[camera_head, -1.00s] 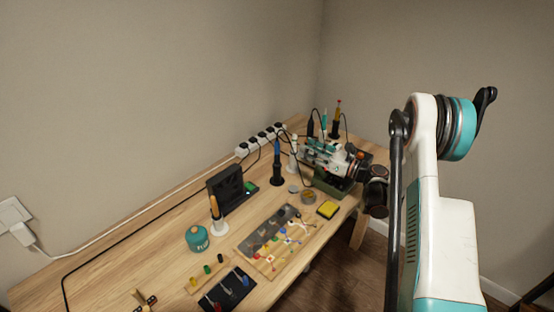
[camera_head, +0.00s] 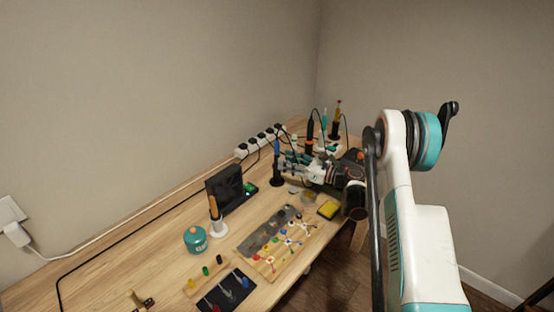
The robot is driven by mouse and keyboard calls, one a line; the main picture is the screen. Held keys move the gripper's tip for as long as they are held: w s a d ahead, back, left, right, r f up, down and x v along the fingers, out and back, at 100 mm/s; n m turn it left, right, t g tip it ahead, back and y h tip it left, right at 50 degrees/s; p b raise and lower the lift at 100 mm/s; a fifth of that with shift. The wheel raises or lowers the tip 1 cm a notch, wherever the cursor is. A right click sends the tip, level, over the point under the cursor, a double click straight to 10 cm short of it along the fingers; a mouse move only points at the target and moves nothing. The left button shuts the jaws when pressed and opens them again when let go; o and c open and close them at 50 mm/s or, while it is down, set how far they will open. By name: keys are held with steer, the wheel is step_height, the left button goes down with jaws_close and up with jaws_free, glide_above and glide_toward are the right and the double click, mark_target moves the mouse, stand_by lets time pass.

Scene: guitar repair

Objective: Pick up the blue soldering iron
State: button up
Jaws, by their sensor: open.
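The blue soldering iron (camera_head: 277,149) stands upright in a black stand (camera_head: 277,181) near the middle of the workbench. My gripper (camera_head: 289,164) is open and lies just right of the iron, at about the height between its handle and the stand. Its fingers point left toward the iron. The fingertips are small and dark here, and I cannot tell whether they touch the iron or are around it. My gripper and wrist hide part of the bench behind them.
Other irons stand at the back, one orange and black (camera_head: 310,134) and one with an orange handle (camera_head: 338,107). Another orange-handled iron (camera_head: 213,207) is in a white stand at left. A power strip (camera_head: 258,142), black box (camera_head: 223,187), yellow sponge (camera_head: 328,209) and teal jar (camera_head: 195,239) are nearby.

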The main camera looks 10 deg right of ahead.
mark_target(277, 164)
steer(key=b+x, duration=0.2)
steer(key=x, duration=0.3)
steer(key=shift+a+r, duration=0.1)
steer(key=shift+r, duration=0.1)
steer(key=shift+s, duration=0.1)
jaws_close()
